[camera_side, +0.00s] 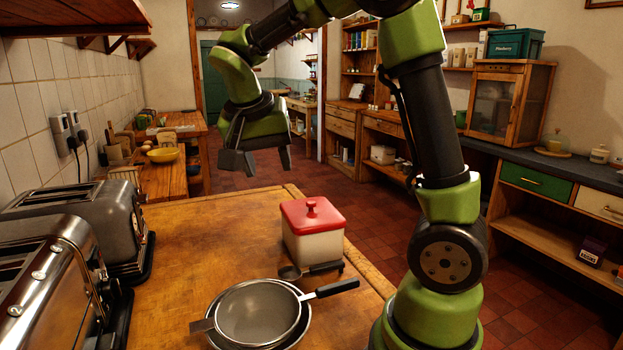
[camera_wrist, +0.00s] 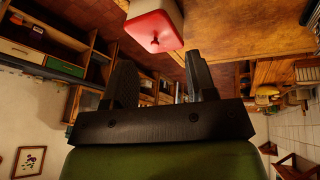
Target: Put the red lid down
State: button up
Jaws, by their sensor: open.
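The red lid (camera_side: 312,213) sits on top of a cream box (camera_side: 314,246) on the wooden worktop, with its round knob upward. The lid also shows in the wrist view (camera_wrist: 154,31), near the top of the picture, with the box behind it. My gripper (camera_side: 268,165) is open and empty, raised above the worktop, to the left of and higher than the lid. In the wrist view its two fingers (camera_wrist: 160,80) stand apart with nothing between them, and the lid is beyond the fingertips.
A metal sieve (camera_side: 258,312) with a dark handle rests in a bowl in front of the box. A small dark-handled scoop (camera_side: 290,272) lies between them. Two metal toasters (camera_side: 88,222) line the left edge. The worktop left of the box is clear.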

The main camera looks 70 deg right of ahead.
jog(key=s+a+r+n+t+y, duration=0.3)
jog(key=s+a+n, duration=0.2)
jog(key=s+a, duration=0.2)
jog(key=shift+s+a+t+y, duration=0.15)
jog(key=shift+a+t+y, duration=0.1)
jog(key=shift+t+y, duration=0.15)
jog(key=shift+o, duration=0.4)
jog(key=s+a+n+t+y, duration=0.3)
jog(key=s+a+n, duration=0.1)
jog(key=s+a, duration=0.1)
jog(key=shift+s+f, duration=0.15)
jog(key=shift+s, duration=0.1)
jog(key=shift+d, duration=0.1)
